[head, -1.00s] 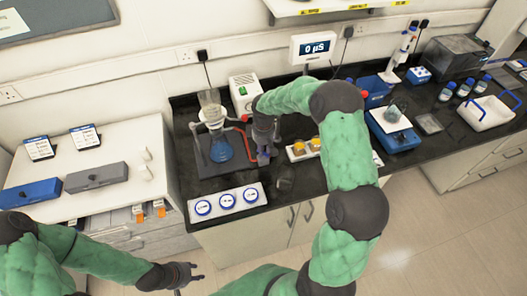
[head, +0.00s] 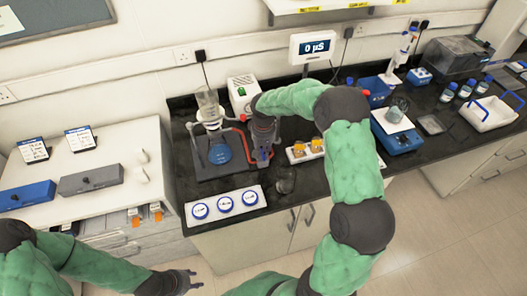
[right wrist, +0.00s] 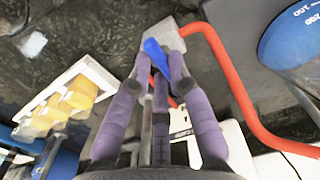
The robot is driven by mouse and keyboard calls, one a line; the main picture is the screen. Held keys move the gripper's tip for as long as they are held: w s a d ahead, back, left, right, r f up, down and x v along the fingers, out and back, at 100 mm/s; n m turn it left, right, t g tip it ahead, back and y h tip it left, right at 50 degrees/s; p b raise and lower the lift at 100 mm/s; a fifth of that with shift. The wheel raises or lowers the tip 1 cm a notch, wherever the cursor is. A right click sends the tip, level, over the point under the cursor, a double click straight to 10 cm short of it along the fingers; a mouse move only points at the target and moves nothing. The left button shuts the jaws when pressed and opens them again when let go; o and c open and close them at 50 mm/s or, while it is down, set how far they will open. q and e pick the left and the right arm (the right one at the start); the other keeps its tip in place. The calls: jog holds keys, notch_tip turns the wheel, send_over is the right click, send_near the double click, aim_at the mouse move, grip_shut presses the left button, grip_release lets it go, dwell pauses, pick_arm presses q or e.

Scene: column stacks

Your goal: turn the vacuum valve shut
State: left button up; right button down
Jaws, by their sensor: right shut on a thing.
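The vacuum valve shows in the right wrist view as a blue handle (right wrist: 156,56) by a pale block (right wrist: 166,36) with a red hose (right wrist: 222,75) running from it. My right gripper (right wrist: 158,72) has its purple fingers closed around the blue handle. In the head view my right gripper (head: 262,160) points down beside the filter flask (head: 219,152) with blue liquid, and it hides the valve there. My left gripper (head: 194,279) is low in front of the bench, empty, with its fingers apart.
A white pump box (head: 242,92) with a green switch stands behind.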

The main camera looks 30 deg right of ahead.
dwell(0.4)
jog(key=c, duration=1.1)
grip_release()
jog(key=shift+c, duration=0.2)
notch_tip(320, 180, up, 12)
